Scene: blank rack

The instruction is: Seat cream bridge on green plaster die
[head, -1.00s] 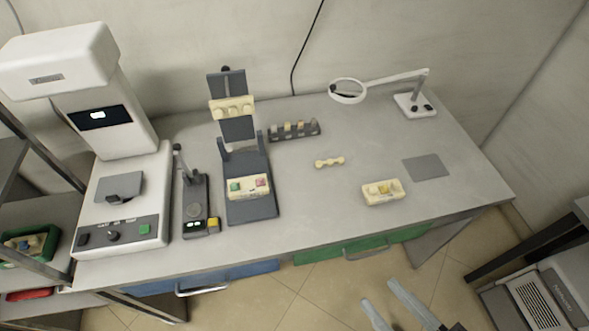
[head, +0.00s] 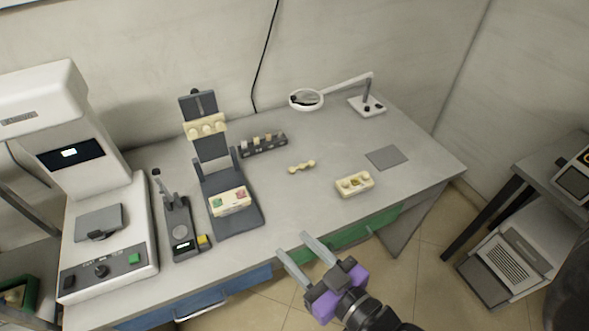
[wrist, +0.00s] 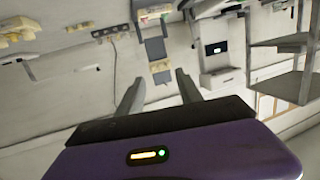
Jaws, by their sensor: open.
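The cream bridge (head: 301,167), a small bar of rounded lobes, lies on the bench in the head view, right of the dark articulator stand. A plaster block on the stand carries a green die (head: 215,203) at its left and a red one at its right. A second cream block (head: 354,183) sits on the bench right of the bridge. My gripper (head: 298,246) is open and empty, in front of the bench's front edge and apart from the bridge. In the wrist view my open fingers (wrist: 158,88) point toward the bench, with the stand beyond them.
The articulator (head: 212,148) holds an upper cream tooth row. A dark rack (head: 263,145) with several small pieces stands behind the bridge. A ring magnifier (head: 306,99), a grey pad (head: 386,157), a small dark device (head: 180,232) and a white machine (head: 110,235) stand around. Bench around the bridge is clear.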

